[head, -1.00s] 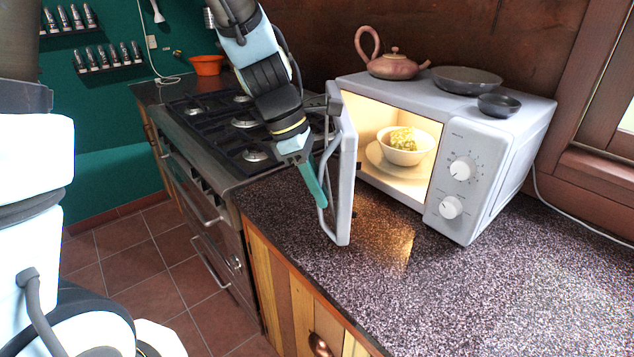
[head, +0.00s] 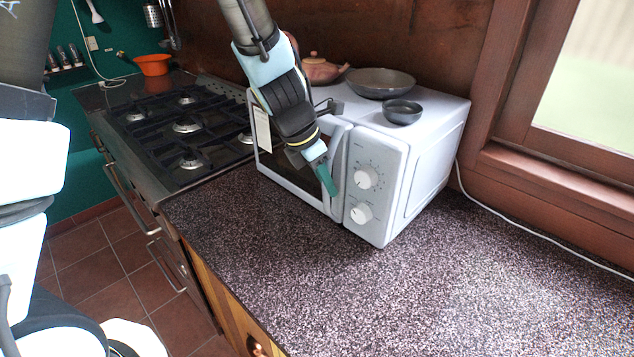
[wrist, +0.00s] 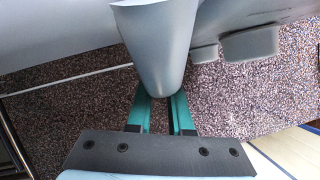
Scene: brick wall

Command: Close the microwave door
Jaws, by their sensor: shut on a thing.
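The white microwave (head: 425,165) stands on the counter in the head view, with two dials on its front panel. Its door (head: 283,167) lies against or nearly against the front, and the inside no longer shows. I cannot tell whether a thin gap is left. My gripper (head: 330,186) is at the door's right side, next to the dial panel. In the wrist view the teal fingers of my gripper (wrist: 161,98) are on either side of the grey door handle (wrist: 160,50), shut on it. My arm hides part of the door.
A dark pan (head: 380,82), a small dark bowl (head: 402,112) and a pinkish teapot (head: 322,72) sit on top of the microwave. The stove (head: 180,125) is to the left. The speckled counter (head: 400,295) in front is clear.

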